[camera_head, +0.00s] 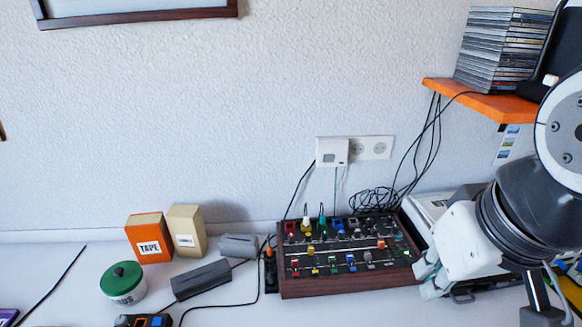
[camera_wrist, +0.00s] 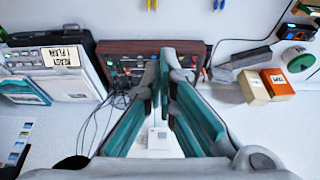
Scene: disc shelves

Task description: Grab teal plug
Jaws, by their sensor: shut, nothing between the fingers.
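A teal plug (camera_head: 323,222) stands upright at the back edge of the dark mixer (camera_head: 342,290), just right of a white-and-yellow plug (camera_head: 306,224). My gripper (camera_head: 428,280) is at the mixer's right side in the head view, apart from the teal plug. In the wrist view my gripper (camera_wrist: 165,62) has its teal-padded fingers drawn together at the tips, with nothing held. The fingertips overlap the view of the mixer (camera_wrist: 190,46) there. I cannot pick out the teal plug in the wrist view; the fingers may hide it.
Black cables (camera_head: 372,201) coil behind the mixer, below a wall socket (camera_head: 370,147). An orange shelf (camera_head: 480,98) with stacked disc cases (camera_head: 500,50) overhangs on the right. Left are a tape box (camera_head: 148,238), a beige box (camera_head: 187,231), grey adapters (camera_head: 200,281) and a green-lidded tin (camera_head: 123,284).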

